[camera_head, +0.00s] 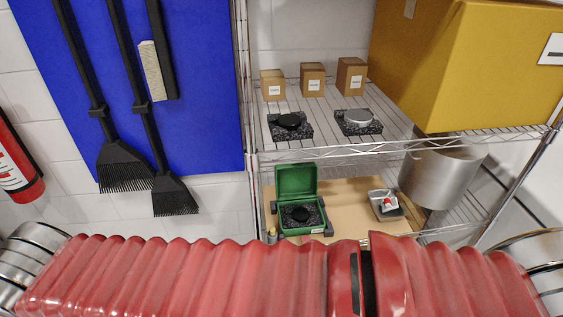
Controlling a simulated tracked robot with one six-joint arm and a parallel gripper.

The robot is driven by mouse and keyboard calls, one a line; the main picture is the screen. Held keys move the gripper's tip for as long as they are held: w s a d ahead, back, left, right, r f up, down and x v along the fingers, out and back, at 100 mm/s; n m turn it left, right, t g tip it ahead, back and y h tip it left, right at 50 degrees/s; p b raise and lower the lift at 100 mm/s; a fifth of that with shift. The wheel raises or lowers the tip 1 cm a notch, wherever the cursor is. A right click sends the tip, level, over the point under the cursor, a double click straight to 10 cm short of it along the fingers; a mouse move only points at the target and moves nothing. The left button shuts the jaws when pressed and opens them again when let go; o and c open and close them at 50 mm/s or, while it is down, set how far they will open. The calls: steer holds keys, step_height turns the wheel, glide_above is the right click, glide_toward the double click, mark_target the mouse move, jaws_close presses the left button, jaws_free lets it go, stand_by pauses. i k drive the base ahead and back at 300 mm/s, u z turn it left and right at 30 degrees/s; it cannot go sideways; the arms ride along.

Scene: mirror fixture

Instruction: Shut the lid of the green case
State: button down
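The green case (283,231) stands on the lower level of a wire shelf, on a tan board. Its lid (296,180) is up, standing roughly upright at the back. Inside lies a dark speckled block with a round black piece (299,214) on top. My gripper is not in view. A large red ribbed sleeve spans the bottom of the picture in front of the shelf, apparently part of my arm.
On the upper wire shelf (330,152) stand three small brown boxes (312,79), two dark blocks (359,121) and a big yellow box (460,60). A grey tray (386,212) and a metal cylinder (440,178) are right of the case. Brushes (125,165) and a fire extinguisher (18,165) hang left.

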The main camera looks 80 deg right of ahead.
mark_target(297, 181)
steer(key=z, duration=0.5)
steer(key=i, duration=0.95)
steer(key=z, duration=0.6)
